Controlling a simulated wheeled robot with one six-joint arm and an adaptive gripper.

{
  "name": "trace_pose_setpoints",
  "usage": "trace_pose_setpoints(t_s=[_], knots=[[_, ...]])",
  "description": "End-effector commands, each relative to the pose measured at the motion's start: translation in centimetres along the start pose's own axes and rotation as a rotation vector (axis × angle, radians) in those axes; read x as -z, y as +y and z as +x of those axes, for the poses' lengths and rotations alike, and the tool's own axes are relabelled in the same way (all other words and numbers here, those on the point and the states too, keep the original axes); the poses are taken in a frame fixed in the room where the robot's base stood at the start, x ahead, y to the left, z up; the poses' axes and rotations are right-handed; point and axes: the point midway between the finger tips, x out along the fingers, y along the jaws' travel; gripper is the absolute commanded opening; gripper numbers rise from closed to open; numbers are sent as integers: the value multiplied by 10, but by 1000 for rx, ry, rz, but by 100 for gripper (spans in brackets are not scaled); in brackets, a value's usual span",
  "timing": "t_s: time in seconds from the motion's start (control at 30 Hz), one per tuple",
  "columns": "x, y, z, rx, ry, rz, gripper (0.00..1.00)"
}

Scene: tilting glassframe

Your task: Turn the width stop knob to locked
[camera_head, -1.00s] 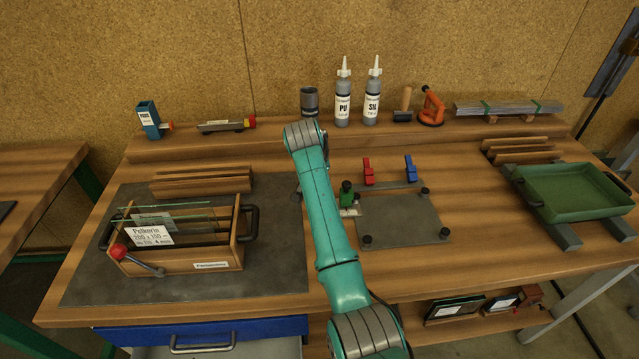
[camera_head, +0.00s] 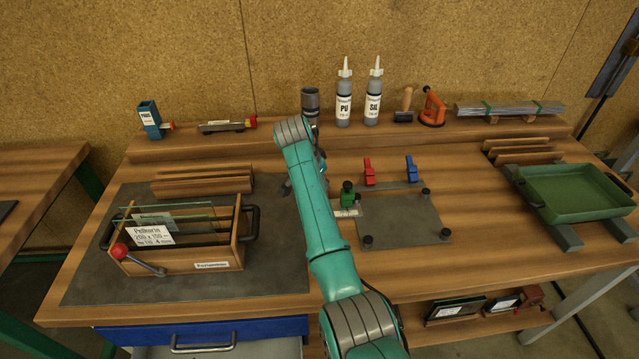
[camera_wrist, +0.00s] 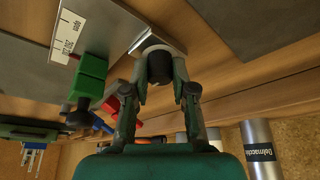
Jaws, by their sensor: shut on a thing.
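In the wrist view a dark round knob (camera_wrist: 159,67), taken as the width stop knob, sits on a pale metal mount. My gripper (camera_wrist: 160,80) has its fingers closed on either side of this knob. The knob's marking and turn position cannot be read. Beside it, a green clamp (camera_wrist: 91,78) stands by a white printed scale label (camera_wrist: 88,32); the clamp also shows in the head view (camera_head: 347,193). In the head view my arm hides the knob and most of my gripper.
The grey fixture plate (camera_head: 405,225) lies right of my arm, with a red clamp (camera_head: 369,172) and a blue clamp (camera_head: 411,169) behind. A wooden glass crate (camera_head: 205,262) stands left. Bottles (camera_head: 343,100) and a grey cup (camera_head: 311,103) stand on the back shelf.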

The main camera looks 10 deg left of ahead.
Motion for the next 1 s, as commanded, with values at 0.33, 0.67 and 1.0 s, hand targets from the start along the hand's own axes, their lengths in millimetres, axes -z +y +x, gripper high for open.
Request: trace_pose_setpoints(t_s=[0.33, 0.67, 1.0], knots=[[0, 0, 0, 0, -1, -1, 50], [0, -1, -13, 3, 2, -1, 50], [0, -1, -78, 2, 1, -1, 50]])
